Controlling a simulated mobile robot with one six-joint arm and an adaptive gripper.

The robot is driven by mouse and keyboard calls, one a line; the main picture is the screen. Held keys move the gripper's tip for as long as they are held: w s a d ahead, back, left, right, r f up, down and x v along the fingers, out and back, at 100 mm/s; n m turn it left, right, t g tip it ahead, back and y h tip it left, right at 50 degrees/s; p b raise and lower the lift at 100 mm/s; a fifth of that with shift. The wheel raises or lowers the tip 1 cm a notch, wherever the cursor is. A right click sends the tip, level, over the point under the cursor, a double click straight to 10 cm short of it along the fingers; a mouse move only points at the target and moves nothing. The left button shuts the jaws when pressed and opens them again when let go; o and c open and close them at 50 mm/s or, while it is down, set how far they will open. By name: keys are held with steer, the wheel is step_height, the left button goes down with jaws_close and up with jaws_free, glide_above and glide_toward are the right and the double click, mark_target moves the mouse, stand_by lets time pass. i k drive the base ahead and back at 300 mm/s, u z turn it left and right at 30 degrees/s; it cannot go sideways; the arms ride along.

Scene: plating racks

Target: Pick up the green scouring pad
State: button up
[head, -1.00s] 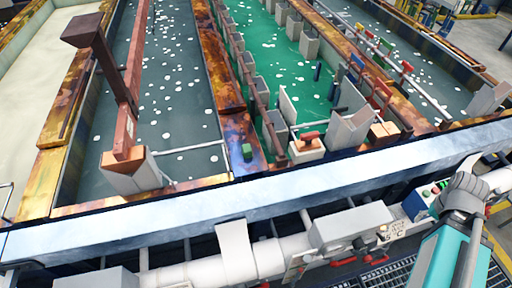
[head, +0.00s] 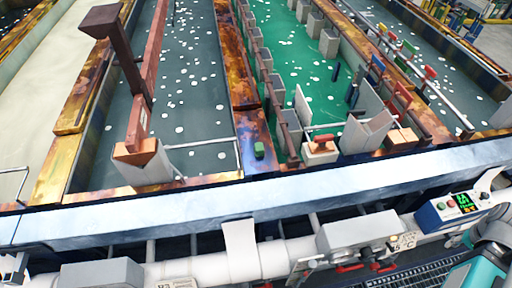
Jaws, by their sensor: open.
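The green scouring pad (head: 259,150) is a small green block. It lies on the near end of the rusty orange-brown divider (head: 256,125) between the dark tank and the green tank, just behind the pale metal front ledge. Nothing covers it. My gripper is not in view. Only a grey and teal part of my arm shows at the bottom right corner, well to the right of the pad.
The pale front ledge (head: 150,212) runs across the near side. White pipes (head: 200,268) and a control box (head: 455,208) lie below it. A brown post (head: 128,75) rises left of the pad. An orange-handled block (head: 320,150) and grey plates (head: 368,130) stand right.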

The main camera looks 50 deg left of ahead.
mark_target(258, 148)
steer(key=u, duration=0.1)
steer(key=k, duration=1.35)
steer(key=u, duration=1.55)
steer(key=i, duration=1)
